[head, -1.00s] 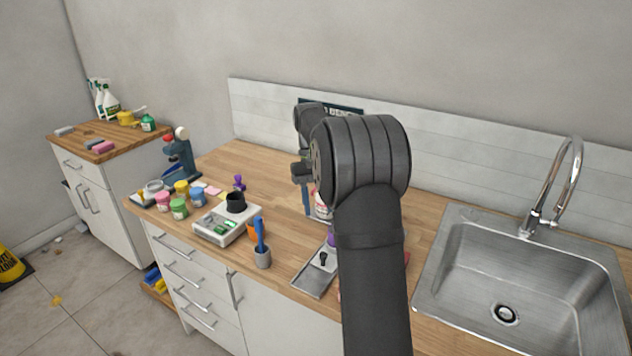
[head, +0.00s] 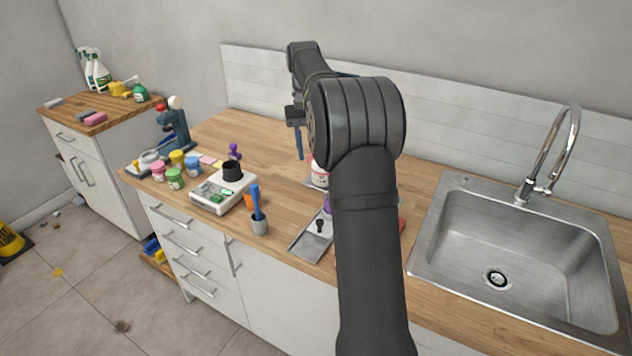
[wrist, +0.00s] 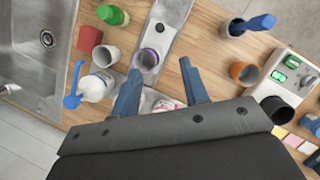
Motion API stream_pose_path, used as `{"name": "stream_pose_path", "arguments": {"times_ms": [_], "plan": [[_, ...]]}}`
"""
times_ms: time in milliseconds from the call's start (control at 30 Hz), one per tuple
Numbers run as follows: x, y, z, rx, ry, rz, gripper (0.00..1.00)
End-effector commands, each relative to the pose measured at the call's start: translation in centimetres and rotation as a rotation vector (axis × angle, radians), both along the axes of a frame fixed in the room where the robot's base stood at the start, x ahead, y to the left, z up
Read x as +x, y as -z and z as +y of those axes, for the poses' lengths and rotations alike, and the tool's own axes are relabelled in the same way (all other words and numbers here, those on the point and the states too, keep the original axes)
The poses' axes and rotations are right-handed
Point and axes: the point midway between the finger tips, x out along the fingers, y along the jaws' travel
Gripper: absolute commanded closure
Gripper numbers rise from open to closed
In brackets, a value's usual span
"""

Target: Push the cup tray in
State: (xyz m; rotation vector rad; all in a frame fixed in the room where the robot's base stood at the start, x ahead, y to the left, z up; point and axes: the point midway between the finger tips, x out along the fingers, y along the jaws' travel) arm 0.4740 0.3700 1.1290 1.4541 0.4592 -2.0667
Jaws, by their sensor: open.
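A long grey metal tray (head: 311,238) lies on the wooden counter with its near end at the front edge. A dark knob-like piece (head: 320,226) is on it. In the wrist view the tray (wrist: 172,17) runs down from the top, with a purple-rimmed cup (wrist: 147,61) on it or against it. My gripper (head: 298,140) hangs above the counter behind the tray; in the wrist view my gripper (wrist: 160,70) has its blue fingers apart with nothing held. My arm hides part of the tray's right side in the head view.
A white jar with red (head: 319,174) stands near my gripper. A scale (head: 213,200) and a grey cup with blue tool (head: 259,223) stand left. A white bottle (wrist: 93,88), a red block (wrist: 88,39) and a sink (head: 520,250) are on the other side.

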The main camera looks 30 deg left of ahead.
Motion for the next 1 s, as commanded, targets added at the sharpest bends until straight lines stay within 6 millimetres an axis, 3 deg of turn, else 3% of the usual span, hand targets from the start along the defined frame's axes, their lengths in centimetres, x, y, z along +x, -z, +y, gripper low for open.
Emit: {"name": "stream_pose_path", "arguments": {"times_ms": [600,800,1000], "plan": [[-4.1,-1.1,-4.1,0.009,1.171,-0.363,0.59],[-4.9,-1.0,-4.9,0.021,1.391,-0.391,0.59],[-5.0,-0.1,-5.0,0.021,1.437,-0.395,0.59]]}}
